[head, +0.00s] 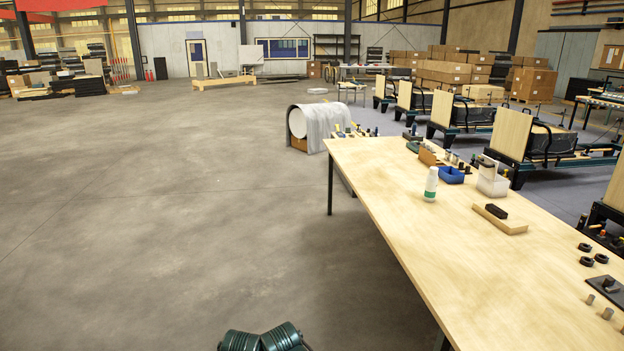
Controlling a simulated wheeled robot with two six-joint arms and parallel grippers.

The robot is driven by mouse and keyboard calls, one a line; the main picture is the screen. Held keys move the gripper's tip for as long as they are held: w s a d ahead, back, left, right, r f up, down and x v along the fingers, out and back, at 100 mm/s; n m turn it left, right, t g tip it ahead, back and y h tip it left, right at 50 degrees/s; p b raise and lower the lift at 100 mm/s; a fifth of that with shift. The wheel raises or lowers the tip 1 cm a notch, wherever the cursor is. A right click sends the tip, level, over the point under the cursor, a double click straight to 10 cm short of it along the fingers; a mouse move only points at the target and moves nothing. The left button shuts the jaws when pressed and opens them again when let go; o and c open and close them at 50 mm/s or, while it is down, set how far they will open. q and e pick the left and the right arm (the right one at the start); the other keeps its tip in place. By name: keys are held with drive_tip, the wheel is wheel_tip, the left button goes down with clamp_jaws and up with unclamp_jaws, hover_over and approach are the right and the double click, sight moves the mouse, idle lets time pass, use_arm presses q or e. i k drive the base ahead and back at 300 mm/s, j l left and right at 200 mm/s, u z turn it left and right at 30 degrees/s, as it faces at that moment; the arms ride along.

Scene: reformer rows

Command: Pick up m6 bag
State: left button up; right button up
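I cannot pick out an m6 bag for certain in the head view. The long wooden workbench (400,203) on the right holds several small items. A clear container (492,182) with pale contents stands near its far right edge. A blue bin (450,175) stands just left of it. Small dark parts and a brown piece lie near the far end, too small to name. Neither of my grippers shows in the head view.
A white bottle (431,185) stands on the bench. A wooden board (498,219) carries a dark block (496,211). Black rings (587,259) lie near the right edge. Reformer frames (461,122) stand in a row behind the bench. The concrete floor (150,210) to the left is open.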

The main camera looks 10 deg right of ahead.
sight(455, 158)
drive_tip(key=i+j+z, duration=0.15)
drive_tip(key=i, duration=1.45)
drive_tip(key=i+z, duration=1)
drive_tip(key=z, duration=0.15)
drive_tip(key=i+z, duration=0.25)
drive_tip(key=z, duration=0.15)
drive_tip(key=i+z, duration=0.2)
drive_tip(key=z, duration=0.15)
